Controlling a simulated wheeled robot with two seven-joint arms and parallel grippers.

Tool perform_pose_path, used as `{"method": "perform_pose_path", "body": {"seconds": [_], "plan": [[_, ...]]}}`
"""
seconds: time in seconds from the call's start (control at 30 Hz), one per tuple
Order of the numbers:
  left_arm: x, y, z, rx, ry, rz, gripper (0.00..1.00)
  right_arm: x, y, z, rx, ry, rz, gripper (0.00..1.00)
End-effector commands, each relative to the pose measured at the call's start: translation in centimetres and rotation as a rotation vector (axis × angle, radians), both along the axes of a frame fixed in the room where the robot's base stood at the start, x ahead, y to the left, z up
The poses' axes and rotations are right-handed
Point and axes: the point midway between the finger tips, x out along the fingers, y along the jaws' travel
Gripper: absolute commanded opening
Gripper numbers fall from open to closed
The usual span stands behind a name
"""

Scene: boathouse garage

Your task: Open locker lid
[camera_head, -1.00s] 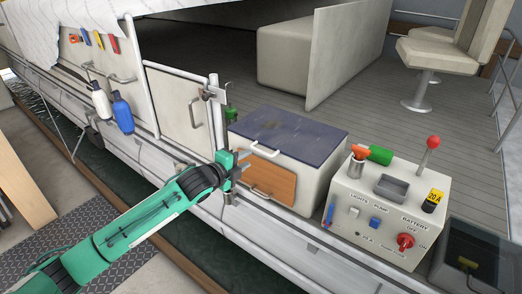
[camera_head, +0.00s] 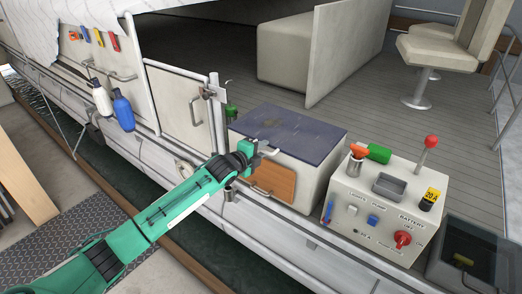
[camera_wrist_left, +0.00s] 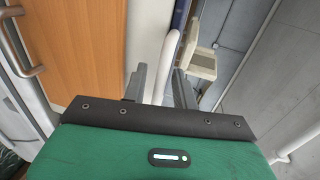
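The locker (camera_head: 318,176) is a white box with a dark blue lid (camera_head: 290,130), which lies shut on top. A pale bar handle (camera_head: 270,151) is at the lid's front edge. My left gripper (camera_head: 257,150) is at the left end of this handle. In the left wrist view, the fingers of my left gripper (camera_wrist_left: 160,88) stand apart, with the pale handle bar (camera_wrist_left: 159,68) showing between them. Whether they touch it I cannot tell. The lid's blue edge (camera_wrist_left: 180,14) shows above. My right gripper is in neither view.
An orange wooden panel (camera_head: 275,183) with its own metal handle is on the locker front. A control box (camera_head: 385,215) with switches stands to the right. A white cabinet door (camera_head: 180,108) and post are to the left.

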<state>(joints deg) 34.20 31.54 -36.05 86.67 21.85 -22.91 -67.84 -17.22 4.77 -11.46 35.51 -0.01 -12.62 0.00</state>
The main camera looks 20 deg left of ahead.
Motion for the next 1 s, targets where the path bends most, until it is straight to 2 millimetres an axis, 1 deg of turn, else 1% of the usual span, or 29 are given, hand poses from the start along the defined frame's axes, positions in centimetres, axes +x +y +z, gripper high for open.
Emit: {"method": "perform_pose_path", "body": {"seconds": [0.03,0.13,0.17,0.43,0.67,0.77,1.0], "plan": [[0.0,0.0,0.0,0.000,0.000,0.000,0.21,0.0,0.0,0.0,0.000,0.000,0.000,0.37],[0.0,0.0,0.0,0.000,0.000,0.000,0.01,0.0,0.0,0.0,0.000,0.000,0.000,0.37],[0.0,0.0,0.0,0.000,0.001,0.000,0.00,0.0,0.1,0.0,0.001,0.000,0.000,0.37],[0.0,0.0,0.2,0.001,0.004,0.000,0.00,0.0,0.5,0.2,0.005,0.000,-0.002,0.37],[0.1,0.1,1.5,0.012,0.030,0.000,0.00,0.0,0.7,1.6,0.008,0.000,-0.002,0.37],[0.3,0.1,2.6,0.022,0.053,0.000,0.00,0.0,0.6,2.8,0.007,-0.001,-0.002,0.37],[1.4,0.0,6.1,0.058,0.150,0.002,0.00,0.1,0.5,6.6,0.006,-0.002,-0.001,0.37]]}}
